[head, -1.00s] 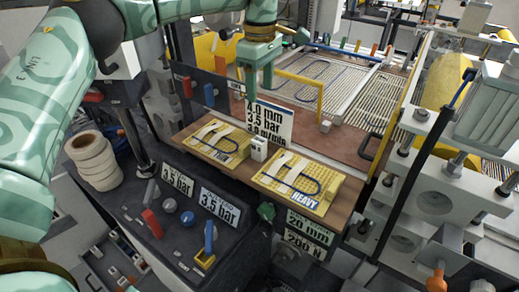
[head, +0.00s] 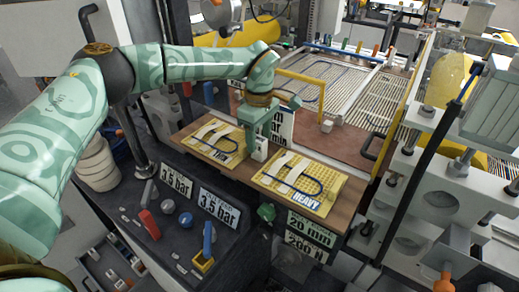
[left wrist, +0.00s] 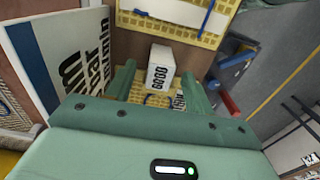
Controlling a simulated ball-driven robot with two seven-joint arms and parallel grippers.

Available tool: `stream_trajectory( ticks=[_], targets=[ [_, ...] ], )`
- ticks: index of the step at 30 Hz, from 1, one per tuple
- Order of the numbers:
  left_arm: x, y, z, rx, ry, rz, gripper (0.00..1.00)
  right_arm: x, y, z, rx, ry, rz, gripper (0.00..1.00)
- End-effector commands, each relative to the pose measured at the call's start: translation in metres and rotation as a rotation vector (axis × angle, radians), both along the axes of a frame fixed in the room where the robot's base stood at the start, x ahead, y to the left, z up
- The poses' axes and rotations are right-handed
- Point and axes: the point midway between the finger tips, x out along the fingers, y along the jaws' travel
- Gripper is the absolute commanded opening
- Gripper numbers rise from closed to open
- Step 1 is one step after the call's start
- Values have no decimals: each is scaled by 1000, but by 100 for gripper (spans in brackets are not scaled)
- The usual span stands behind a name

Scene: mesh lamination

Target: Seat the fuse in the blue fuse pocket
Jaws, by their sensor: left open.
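My left gripper (head: 249,148) is open over the wooden ledge between the two yellow boards. In the left wrist view its two fingers (left wrist: 158,82) stand on either side of a small white block (left wrist: 160,70) with black print. The same white block (head: 260,150) shows in the head view beside the fingers; I cannot tell whether they touch it. I cannot tell for sure which thing is the fuse. A blue holder (head: 208,94) sits beside a red one on the dark panel behind; it may be the blue pocket. My right gripper is not in view.
A yellow board (head: 215,141) lies left of the gripper and another, marked HEAVY (head: 330,188), lies right. A white sign stands close behind the gripper. The front console (head: 130,205) carries a red lever (head: 150,224) and a blue lever (head: 207,238).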

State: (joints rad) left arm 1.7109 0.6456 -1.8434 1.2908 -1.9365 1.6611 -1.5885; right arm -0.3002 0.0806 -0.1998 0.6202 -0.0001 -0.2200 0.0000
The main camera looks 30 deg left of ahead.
Motion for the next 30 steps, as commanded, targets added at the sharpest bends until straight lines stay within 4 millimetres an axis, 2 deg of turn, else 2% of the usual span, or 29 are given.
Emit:
stream_trajectory(
  ticks=[1,3,9,12,15,25,30],
  targets=[
    [0,0,-9,0,2,0,53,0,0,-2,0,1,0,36],
    [0,0,-16,0,1,-1,53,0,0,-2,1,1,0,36],
    [1,0,-15,0,-1,0,53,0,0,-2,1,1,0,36],
    [1,0,-15,0,-1,0,25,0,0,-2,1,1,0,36],
    [1,0,-15,0,-1,0,2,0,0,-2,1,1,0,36],
    [1,0,-12,0,-2,0,0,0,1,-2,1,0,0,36],
    [1,0,4,-1,-4,1,0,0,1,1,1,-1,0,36]
  ],
)
